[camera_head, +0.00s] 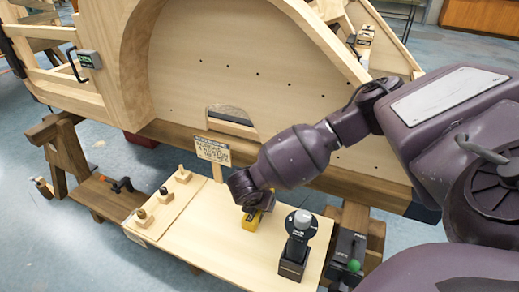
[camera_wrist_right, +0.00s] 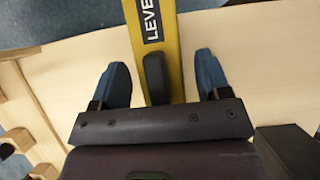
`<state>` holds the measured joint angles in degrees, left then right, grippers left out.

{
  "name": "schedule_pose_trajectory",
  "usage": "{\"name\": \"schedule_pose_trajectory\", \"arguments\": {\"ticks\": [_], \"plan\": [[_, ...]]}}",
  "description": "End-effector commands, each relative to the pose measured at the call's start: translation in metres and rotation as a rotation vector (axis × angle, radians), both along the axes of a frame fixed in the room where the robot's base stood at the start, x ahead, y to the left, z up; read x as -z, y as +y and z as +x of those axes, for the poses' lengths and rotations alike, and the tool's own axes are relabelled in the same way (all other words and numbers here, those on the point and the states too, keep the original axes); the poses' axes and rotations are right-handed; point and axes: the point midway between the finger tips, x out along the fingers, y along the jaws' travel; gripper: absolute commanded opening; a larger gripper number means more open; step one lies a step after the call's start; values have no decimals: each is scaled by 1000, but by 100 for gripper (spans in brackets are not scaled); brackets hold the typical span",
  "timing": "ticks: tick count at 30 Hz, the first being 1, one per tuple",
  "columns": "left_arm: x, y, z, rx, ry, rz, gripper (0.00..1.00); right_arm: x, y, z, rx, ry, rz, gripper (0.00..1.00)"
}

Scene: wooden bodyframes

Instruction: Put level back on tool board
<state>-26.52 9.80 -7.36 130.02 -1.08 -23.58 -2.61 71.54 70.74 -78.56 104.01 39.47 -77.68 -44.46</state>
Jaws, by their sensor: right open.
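The yellow level (camera_wrist_right: 166,30), marked with a dark "LEVEL" label, runs between the two blue fingers of my right gripper (camera_wrist_right: 160,78) in the right wrist view. The fingers are open, with a gap on each side of the level. In the head view my right gripper (camera_head: 258,203) points down over the yellow level (camera_head: 251,219), which is mostly hidden under it, on a pale wooden board (camera_head: 220,240). I cannot tell which surface is the tool board; a raised strip with several pegs (camera_head: 165,207) lies at the pale board's left. My left gripper is not in view.
A black tool with a grey top (camera_head: 300,235) stands just right of the gripper. A dark device with a green knob (camera_head: 347,258) is farther right. A small sign (camera_head: 212,150) stands behind the board, before a large wooden bodyframe (camera_head: 240,60).

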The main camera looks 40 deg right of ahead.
Motion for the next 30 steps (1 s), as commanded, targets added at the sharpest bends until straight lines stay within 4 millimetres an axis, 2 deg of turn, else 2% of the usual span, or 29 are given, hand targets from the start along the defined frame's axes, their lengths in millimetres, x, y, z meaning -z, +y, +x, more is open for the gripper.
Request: {"name": "schedule_pose_trajectory", "arguments": {"ticks": [1, 6, 15, 21, 30], "plan": [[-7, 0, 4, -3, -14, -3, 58, -11, 3, 1, -1, -8, 2, 70], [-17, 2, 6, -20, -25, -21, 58, -42, 18, -4, -2, -16, 4, 70], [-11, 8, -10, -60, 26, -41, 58, -87, 43, -15, -1, -11, 4, 70], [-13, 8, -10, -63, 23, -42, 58, -100, 51, -20, -1, -6, 1, 70], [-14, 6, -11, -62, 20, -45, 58, -101, 53, -21, 0, -1, 0, 70]]}}
